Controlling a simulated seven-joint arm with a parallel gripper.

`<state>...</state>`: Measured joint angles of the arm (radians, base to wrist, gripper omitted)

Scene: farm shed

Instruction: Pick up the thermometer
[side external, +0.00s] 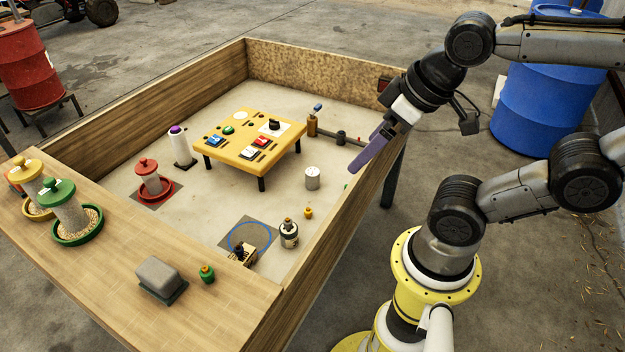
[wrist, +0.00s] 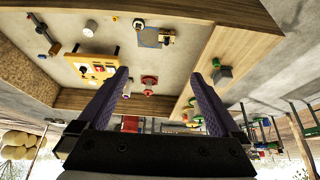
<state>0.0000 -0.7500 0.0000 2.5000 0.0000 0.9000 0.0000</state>
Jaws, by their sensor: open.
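I cannot make out with certainty which item is the thermometer. My gripper (side external: 368,153) has purple fingers and hangs above the right wall of the wooden pen, clear of the objects inside. In the wrist view my gripper (wrist: 160,76) has its fingers wide apart with nothing held between them. Small candidate items stand on the pen floor: a white cylinder with a purple top (side external: 182,146), a grey-white canister (side external: 312,178), a bottle (side external: 289,233) and a small yellow item (side external: 308,212).
A yellow table (side external: 215,152) with switches stands mid-pen. A red feeder (side external: 150,178) and a mat with a blue ring (side external: 262,225) lie nearby. A left ledge (side external: 100,250) bears green and yellow feeders and a grey block (side external: 160,275). A brass valve (side external: 312,125) stands behind.

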